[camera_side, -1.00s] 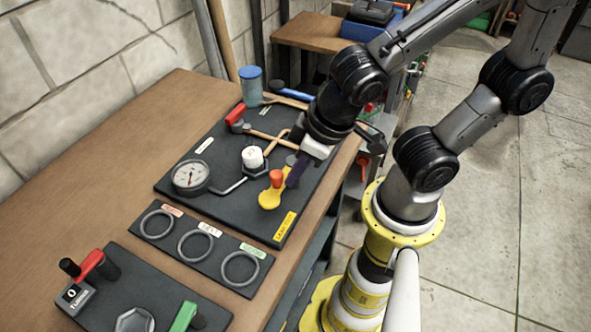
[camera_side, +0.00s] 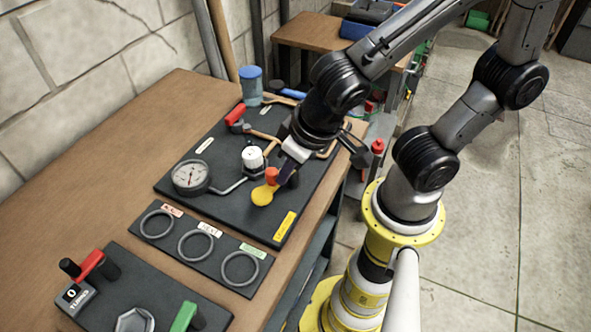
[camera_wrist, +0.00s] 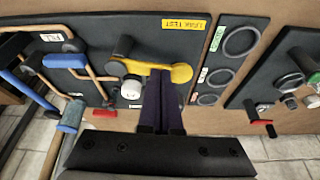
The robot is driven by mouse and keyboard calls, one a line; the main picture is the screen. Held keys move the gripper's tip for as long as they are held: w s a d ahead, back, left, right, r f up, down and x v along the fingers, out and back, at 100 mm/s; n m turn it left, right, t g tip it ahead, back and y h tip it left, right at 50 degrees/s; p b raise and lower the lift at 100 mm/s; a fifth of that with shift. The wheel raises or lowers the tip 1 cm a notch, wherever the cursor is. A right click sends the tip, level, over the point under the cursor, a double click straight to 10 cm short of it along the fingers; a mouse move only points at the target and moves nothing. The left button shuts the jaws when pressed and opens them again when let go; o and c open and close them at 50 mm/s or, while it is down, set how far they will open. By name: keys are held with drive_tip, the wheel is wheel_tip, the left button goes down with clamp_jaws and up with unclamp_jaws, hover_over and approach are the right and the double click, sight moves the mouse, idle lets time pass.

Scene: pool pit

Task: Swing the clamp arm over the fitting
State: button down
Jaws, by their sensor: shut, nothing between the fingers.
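The yellow clamp arm (camera_side: 262,195) with its orange knob (camera_side: 271,175) lies on the dark panel, to the lower right of the white-capped fitting (camera_side: 252,157). It is beside the fitting, not over it. In the wrist view the clamp arm (camera_wrist: 150,66) runs across above my fingers, with the white cap (camera_wrist: 131,88) to their left. My gripper (camera_side: 285,177) is shut and empty, its dark fingers right against or very near the knob's right side; contact is unclear. In the wrist view my fingers (camera_wrist: 163,95) cover part of the area, and the knob is hidden.
A pressure gauge (camera_side: 191,177) stands left of the fitting, joined by a pipe. A red-handled valve (camera_side: 235,114) and blue handle (camera_side: 292,94) sit farther back. A ring plate (camera_side: 199,246) and a second panel (camera_side: 150,290) lie in front. Bare bench is at left.

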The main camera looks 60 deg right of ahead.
drive_tip(key=w+m+h, duration=0.1)
drive_tip(key=w+m, duration=0.1)
drive_tip(key=m, duration=0.1)
drive_tip(key=shift+w+a, duration=0.15)
drive_tip(key=w+d+m+g+h, duration=0.2)
drive_tip(key=w+m, duration=0.3)
drive_tip(key=m, duration=0.7)
drive_tip(key=shift+w+d+m+g+h, duration=0.3)
drive_tip(key=shift+w+d+g+h, duration=0.1)
drive_tip(key=shift+d+g, duration=0.45)
drive_tip(key=s+a+r, duration=0.1)
drive_tip(key=a+r, duration=0.6)
drive_tip(key=r, duration=0.2)
drive_tip(key=shift+a+r, duration=0.25)
drive_tip(key=shift+d, duration=0.1)
